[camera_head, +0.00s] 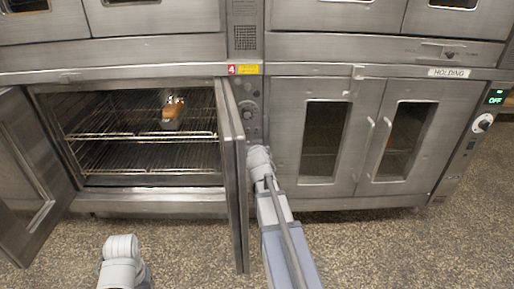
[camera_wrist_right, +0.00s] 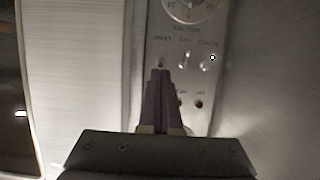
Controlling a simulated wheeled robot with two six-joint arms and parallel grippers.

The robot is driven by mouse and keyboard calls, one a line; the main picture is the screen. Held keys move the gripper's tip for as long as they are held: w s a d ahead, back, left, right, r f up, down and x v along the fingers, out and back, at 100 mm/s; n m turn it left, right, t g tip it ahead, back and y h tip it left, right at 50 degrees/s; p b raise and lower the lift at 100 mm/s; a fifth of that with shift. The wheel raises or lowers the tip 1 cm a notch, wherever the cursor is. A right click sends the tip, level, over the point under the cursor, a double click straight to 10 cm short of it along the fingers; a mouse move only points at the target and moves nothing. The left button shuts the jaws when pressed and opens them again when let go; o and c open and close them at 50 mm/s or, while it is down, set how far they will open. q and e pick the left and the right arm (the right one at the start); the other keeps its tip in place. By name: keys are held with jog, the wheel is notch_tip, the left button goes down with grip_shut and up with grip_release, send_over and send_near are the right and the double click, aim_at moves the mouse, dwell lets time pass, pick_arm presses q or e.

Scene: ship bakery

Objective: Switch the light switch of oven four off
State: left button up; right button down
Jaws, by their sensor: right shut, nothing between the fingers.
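Oven four carries a red "4" label (camera_head: 231,70). Its control panel (camera_head: 251,108) is a narrow strip right of the open oven. In the right wrist view, the panel (camera_wrist_right: 212,82) shows a row of small switches under labels too blurred to read surely. The leftmost switch (camera_wrist_right: 160,62) is right at the fingertips; I cannot tell whether they touch. My right gripper (camera_wrist_right: 158,73) is shut and empty, pointing at the panel. In the head view, my right wrist hides the panel's lower part and the gripper. My left gripper is not in view.
Both oven doors stand open: the left door (camera_head: 25,165) and the right door (camera_head: 236,165), close beside my right arm. A closed holding cabinet (camera_head: 315,140) stands right. The speckled floor (camera_head: 400,250) is clear in front.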

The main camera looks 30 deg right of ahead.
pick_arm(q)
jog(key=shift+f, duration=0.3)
pick_arm(e)
jog(key=shift+s+a+f, duration=0.1)
jog(key=shift+s+f, duration=0.05)
jog(key=shift+f, duration=0.2)
jog(key=shift+r, duration=0.1)
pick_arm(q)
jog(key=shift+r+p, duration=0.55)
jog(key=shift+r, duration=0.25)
pick_arm(e)
jog(key=shift+r, duration=0.7)
